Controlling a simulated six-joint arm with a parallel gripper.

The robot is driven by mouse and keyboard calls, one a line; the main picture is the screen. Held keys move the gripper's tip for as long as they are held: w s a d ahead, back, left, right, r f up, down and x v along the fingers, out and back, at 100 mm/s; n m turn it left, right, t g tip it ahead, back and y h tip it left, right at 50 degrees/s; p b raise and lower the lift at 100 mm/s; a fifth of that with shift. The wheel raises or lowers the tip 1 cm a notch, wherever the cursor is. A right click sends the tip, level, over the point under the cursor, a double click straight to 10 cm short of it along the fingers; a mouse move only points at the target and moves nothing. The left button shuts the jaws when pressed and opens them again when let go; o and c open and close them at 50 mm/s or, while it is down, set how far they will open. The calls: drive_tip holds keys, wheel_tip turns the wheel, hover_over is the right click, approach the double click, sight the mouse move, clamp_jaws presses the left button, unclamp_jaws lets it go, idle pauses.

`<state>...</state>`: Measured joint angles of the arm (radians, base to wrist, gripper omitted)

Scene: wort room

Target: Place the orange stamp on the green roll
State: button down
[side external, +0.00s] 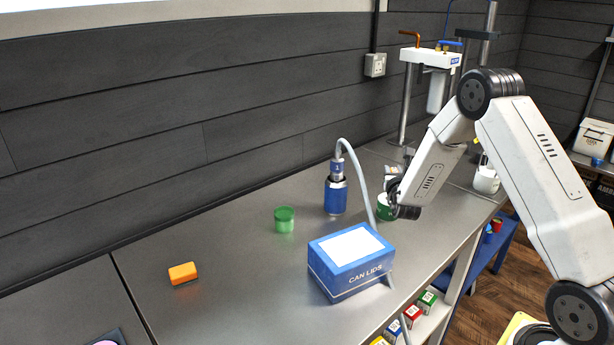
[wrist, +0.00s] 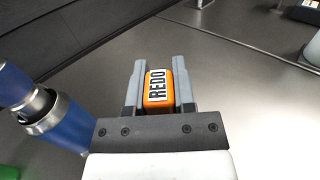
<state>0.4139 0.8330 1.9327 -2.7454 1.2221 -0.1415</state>
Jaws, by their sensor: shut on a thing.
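My gripper (wrist: 158,66) is shut on an orange stamp (wrist: 152,97) with a white label reading REDO, held between its two grey fingers in the wrist view. A short green cylinder (side external: 284,220), which looks like the green roll, stands on the grey bench left of the blue bottle in the side view. A green patch (wrist: 9,172) shows at the lower left corner of the wrist view; I cannot tell which thing it is. In the side view the fingers and the held stamp cannot be made out at the end of my arm.
A blue bottle (side external: 336,194) stands near the gripper. A blue CAN LIDS box (side external: 345,285) stands in front. Another orange block (side external: 182,273) lies on the bench at left. A green-and-white container (side external: 384,209) is partly hidden by my wrist. The bench between the orange block and green cylinder is clear.

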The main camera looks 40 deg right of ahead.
drive_tip(key=shift+w+f, duration=0.2)
drive_tip(key=shift+f, duration=1.5)
drive_tip(key=shift+f, duration=0.1)
drive_tip(key=shift+c, duration=2.2)
unclamp_jaws()
drive_tip(key=shift+s, duration=0.1)
drive_tip(key=v, duration=1.2)
drive_tip(key=shift+d+r, duration=0.1)
drive_tip(key=shift+r, duration=0.1)
